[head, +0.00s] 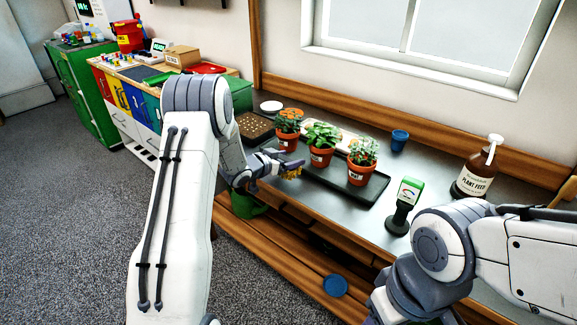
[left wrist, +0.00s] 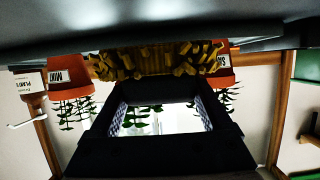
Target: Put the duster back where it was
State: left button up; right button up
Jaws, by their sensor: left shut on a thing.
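The duster (head: 292,170) is a small yellow, shaggy thing at the tip of my left gripper (head: 279,165), in front of the potted plants. My left gripper is shut on it, and my wrist hides part of it in the head view. In the left wrist view, which shows the scene upside down, the duster's yellow tufts (left wrist: 150,60) spread across my left gripper (left wrist: 158,110), between two orange pots. The duster is close to the bench surface; I cannot tell whether it touches. My right gripper is not in view; only its arm shows at lower right.
Three potted plants (head: 321,157) stand at a black tray (head: 375,190) on the grey bench (head: 440,185). A green-topped meter (head: 405,203), a blue cup (head: 399,140) and a brown plant-feed bottle (head: 475,172) stand to the right. A seed tray (head: 254,126) lies to the left.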

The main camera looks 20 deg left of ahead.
pick_arm(q)
notch_tip(320, 180, down, 3)
dwell(0.3)
jog(key=shift+f, duration=0.2)
jog(key=o, duration=1.1)
jog(key=shift+r, duration=0.1)
